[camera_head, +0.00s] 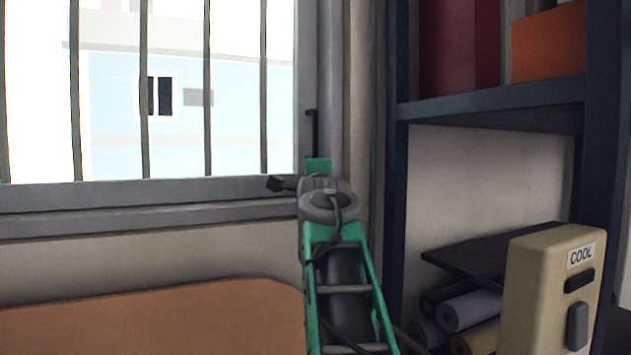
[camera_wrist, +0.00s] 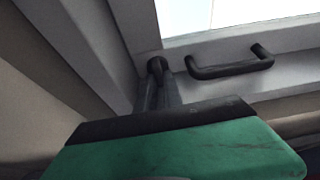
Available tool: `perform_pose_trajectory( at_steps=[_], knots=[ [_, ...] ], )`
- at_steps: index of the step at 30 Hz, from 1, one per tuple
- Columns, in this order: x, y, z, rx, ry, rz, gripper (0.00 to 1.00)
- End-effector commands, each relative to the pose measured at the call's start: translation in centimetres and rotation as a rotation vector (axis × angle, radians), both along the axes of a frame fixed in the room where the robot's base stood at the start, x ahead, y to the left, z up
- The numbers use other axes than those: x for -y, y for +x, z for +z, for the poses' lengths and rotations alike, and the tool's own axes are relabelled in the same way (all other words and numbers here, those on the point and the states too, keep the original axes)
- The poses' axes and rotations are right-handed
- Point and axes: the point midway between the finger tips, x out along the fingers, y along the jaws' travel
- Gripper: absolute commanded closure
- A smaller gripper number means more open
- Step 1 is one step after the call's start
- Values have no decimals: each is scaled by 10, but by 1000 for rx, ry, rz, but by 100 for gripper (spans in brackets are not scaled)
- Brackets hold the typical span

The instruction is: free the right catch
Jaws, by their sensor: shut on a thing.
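The right catch (camera_wrist: 156,66) shows in the wrist view as a small dark, rounded piece by the corner of the grey window frame. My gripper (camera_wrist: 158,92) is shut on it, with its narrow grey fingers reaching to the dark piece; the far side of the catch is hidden. In the head view my gripper (camera_head: 318,168) is at the lower right corner of the window, and its own body covers the fingertips and the catch there.
A dark bar handle (camera_wrist: 230,67) is fixed to the frame close beside the catch; it stands upright above my gripper in the head view (camera_head: 311,130). The barred window (camera_head: 170,90) lies left. A dark shelf unit (camera_head: 490,103) and a beige box marked COOL (camera_head: 545,290) stand right.

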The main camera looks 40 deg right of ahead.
Motion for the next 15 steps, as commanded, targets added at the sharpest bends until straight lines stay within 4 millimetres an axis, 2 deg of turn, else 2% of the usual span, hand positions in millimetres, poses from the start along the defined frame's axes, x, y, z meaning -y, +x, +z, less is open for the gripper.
perform_pose_trajectory(
  at_steps=[15],
  knots=[
    [0,0,1,18,52,1,100]
  ],
)
